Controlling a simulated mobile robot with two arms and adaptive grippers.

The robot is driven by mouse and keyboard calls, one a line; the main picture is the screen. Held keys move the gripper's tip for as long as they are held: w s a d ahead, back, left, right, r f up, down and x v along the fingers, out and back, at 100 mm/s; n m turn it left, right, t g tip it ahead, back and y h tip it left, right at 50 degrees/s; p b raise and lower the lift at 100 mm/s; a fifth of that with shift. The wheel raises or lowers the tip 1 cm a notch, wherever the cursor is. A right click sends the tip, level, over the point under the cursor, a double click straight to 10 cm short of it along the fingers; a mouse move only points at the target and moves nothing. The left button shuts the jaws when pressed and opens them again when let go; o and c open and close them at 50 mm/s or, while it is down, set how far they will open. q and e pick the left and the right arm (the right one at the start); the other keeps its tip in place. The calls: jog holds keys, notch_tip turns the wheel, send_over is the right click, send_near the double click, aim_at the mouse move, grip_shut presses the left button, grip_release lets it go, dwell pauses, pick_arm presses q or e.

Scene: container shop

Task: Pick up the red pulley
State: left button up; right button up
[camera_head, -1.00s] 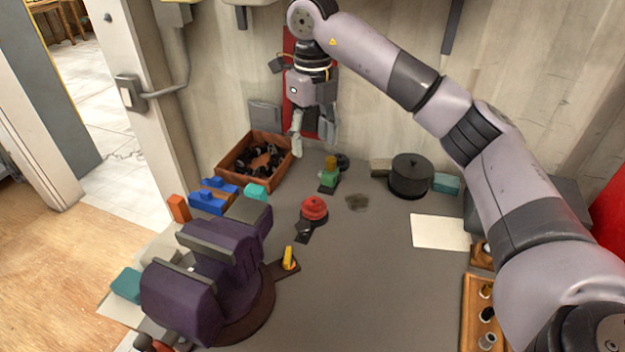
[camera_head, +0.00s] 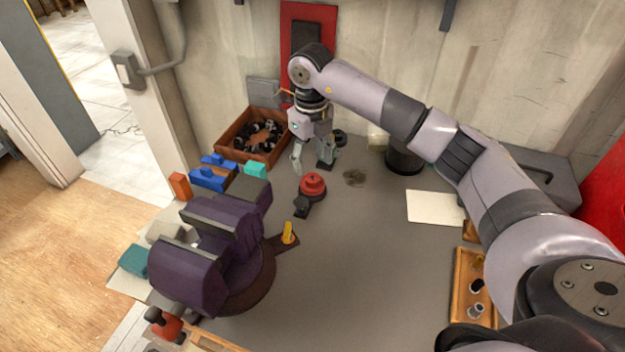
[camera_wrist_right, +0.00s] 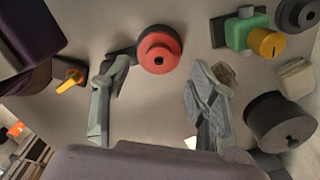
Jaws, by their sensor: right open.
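The red pulley (camera_head: 312,185) sits on the grey bench top, on a dark base whose arm points toward the front left. It also shows near the top middle of the right wrist view (camera_wrist_right: 158,50), as a red disc with a dark centre hole. My right gripper (camera_head: 313,166) is open and empty, above the bench and just behind the pulley in the head view. In the wrist view its fingers (camera_wrist_right: 155,105) are spread wide, with the pulley beyond the tips and between them. The gripper does not touch the pulley. My left gripper is not in view.
A purple vise (camera_head: 215,250) stands at front left, near a yellow-handled part (camera_head: 288,233). A wooden box of dark parts (camera_head: 232,135) and blue blocks (camera_head: 210,178) lie at left. A green part with a yellow top (camera_wrist_right: 240,33) stands near the pulley. A dark pot (camera_wrist_right: 280,122) is at right.

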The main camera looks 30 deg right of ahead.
aim_at(313, 175)
jog(key=shift+s+f+p, duration=0.15)
jog(key=shift+f+p, duration=0.25)
jog(key=f+p, duration=0.1)
jog(key=f, duration=0.2)
jog(key=shift+s+d+f+p, duration=0.1)
jog(key=shift+s+f+p, duration=0.15)
jog(key=shift+p, duration=0.1)
jog(key=shift+f, duration=0.35)
jog(key=shift+w, duration=0.1)
jog(key=shift+c, duration=0.2)
grip_shut()
